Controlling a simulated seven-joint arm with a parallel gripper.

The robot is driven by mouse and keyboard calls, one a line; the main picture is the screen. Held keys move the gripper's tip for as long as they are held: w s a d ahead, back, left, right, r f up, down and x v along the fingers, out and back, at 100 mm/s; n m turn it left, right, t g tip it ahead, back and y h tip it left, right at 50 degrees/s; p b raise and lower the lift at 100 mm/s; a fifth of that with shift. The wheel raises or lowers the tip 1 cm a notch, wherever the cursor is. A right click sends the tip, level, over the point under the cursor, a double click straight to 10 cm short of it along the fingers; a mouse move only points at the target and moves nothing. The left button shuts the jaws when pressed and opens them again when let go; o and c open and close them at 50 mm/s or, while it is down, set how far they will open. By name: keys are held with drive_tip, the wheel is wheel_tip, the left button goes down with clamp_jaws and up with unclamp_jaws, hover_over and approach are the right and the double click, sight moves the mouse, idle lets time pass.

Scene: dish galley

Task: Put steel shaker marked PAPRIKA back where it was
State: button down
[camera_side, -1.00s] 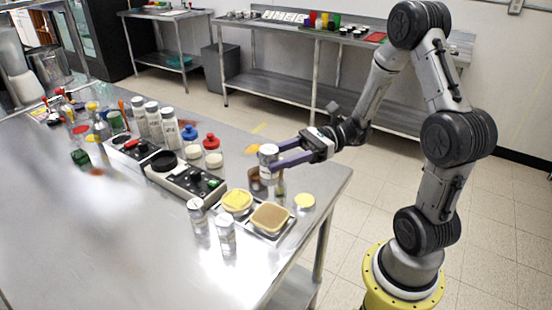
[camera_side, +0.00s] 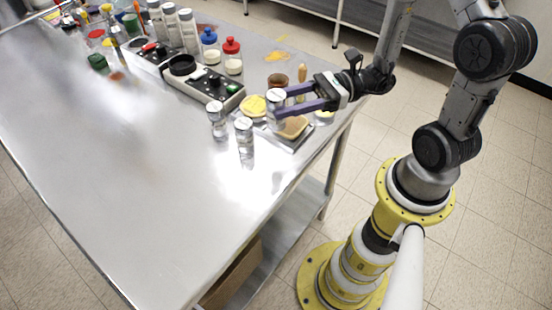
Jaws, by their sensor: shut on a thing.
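My gripper (camera_side: 282,99) is shut on a small steel shaker (camera_side: 276,112) with a pale lid, held upright. The shaker appears in front of the tray, between the yellow round item and the tan block. I cannot tell whether its base touches anything, and its marking is too small to read. Two similar steel shakers stand on the steel table to the left of my gripper: one farther left (camera_side: 217,122) and one nearer the front (camera_side: 244,140). Their labels cannot be read either.
A metal tray (camera_side: 293,144) holds a yellow round item (camera_side: 254,106) and a tan block (camera_side: 293,127). A brown pot (camera_side: 278,82) and an upright brush (camera_side: 301,76) stand behind my gripper. Bottles and a black-topped device (camera_side: 216,92) lie left. The front table (camera_side: 180,215) is clear.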

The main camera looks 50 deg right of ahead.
drive_tip(key=shift+n+g+y, duration=0.3)
drive_tip(key=shift+n+g, duration=0.1)
drive_tip(key=shift+g, duration=0.1)
drive_tip(key=shift+s+a+f, duration=0.3)
drive_tip(key=shift+a+f, duration=0.2)
drive_tip(key=shift+f, duration=1)
drive_tip(key=shift+s+a+f, duration=0.25)
drive_tip(key=shift+a+f, duration=0.25)
drive_tip(key=shift+f, duration=0.95)
drive_tip(key=shift+s+a+f, duration=0.3)
drive_tip(key=shift+a+f, duration=0.2)
drive_tip(key=shift+f, duration=1)
drive_tip(key=shift+f, duration=0.1)
drive_tip(key=shift+c, duration=1.7)
unclamp_jaws()
